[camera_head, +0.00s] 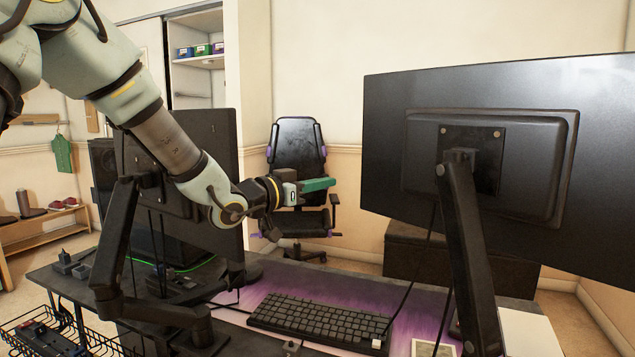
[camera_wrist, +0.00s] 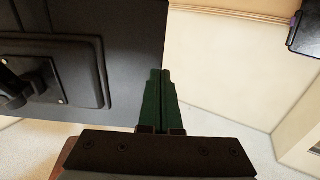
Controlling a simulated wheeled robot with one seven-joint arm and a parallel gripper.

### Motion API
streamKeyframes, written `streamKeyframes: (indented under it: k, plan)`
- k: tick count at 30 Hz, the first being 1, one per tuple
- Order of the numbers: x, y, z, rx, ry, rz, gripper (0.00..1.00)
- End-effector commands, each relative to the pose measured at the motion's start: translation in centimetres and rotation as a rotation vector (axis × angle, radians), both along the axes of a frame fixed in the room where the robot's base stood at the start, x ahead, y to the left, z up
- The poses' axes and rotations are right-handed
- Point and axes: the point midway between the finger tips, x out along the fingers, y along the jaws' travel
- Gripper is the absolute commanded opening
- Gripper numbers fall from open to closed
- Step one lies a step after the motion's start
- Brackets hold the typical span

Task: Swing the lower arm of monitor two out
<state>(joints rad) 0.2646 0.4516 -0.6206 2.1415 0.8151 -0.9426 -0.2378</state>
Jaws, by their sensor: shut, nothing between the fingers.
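Two dark monitors show from behind. The right monitor (camera_head: 590,130) is held at its mount by a slanted black arm (camera_head: 470,250); the lower end of that arm runs out of the picture. The left monitor (camera_head: 222,130) is partly behind my arm. Its stand has a slanted upper link (camera_head: 118,235) and a near-level lower link (camera_head: 155,313) low over the desk. I cannot tell which is monitor two. My gripper (camera_head: 325,184), with green fingers, is shut and empty between the monitors. In the wrist view the shut fingers (camera_wrist: 160,75) point past the edge of a monitor (camera_wrist: 120,40).
A keyboard (camera_head: 318,322) lies on the desk (camera_head: 520,284) below my gripper, with cables nearby. A black chair (camera_head: 298,145) stands behind. A wire basket (camera_head: 95,340) hangs at the lower left. The space between the two monitors is open.

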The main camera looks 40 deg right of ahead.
Motion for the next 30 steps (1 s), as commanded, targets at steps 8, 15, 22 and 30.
streamKeyframes:
  k: [8, 15, 22, 30]
  plan:
    - [0.4, -5.8, 0.2, 0.001, 0.005, -0.001, 0.0]
    - [0.7, -9.0, 0.2, 0.001, 0.002, 0.001, 0.0]
    - [0.8, -9.8, 0.0, 0.002, 0.002, 0.002, 0.0]
    - [0.8, -9.9, 0.0, 0.002, 0.002, 0.0, 0.0]
